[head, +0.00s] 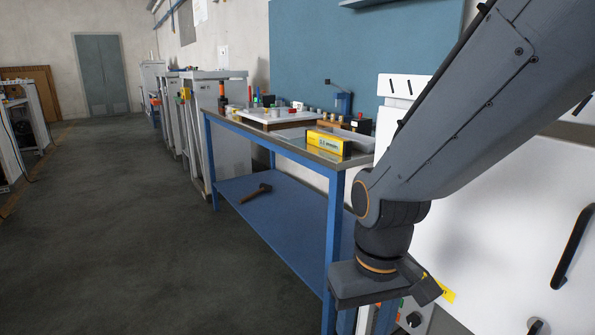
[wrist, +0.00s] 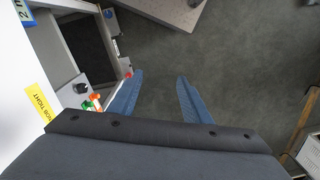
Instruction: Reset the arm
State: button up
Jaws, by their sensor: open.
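My gripper (wrist: 160,76) shows in the wrist view with its two blue-grey fingers spread apart. Nothing is between them, and the dark grey floor (wrist: 235,70) lies far below. In the head view my arm (head: 455,110) comes down from the upper right and bends at a dark joint. Its wrist hangs at the lower right, in front of the workbench's near end and the white cabinet. The fingers are hidden in the head view.
A blue-framed workbench (head: 333,235) carries a yellow box (head: 328,142), a white tray (head: 270,122) and small parts. A hammer (head: 257,192) lies on its lower shelf. A white cabinet (head: 500,225) stands behind my arm.

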jog(key=s+d+r+m+p, duration=0.1)
jog(key=d+r+m+p, duration=0.1)
jog(key=d+r+p, duration=0.6)
jog(key=shift+s+d+r+m+p, duration=0.35)
jog(key=shift+r+p, duration=0.8)
jog(key=shift+p, duration=1)
jog(key=shift+c, duration=0.2)
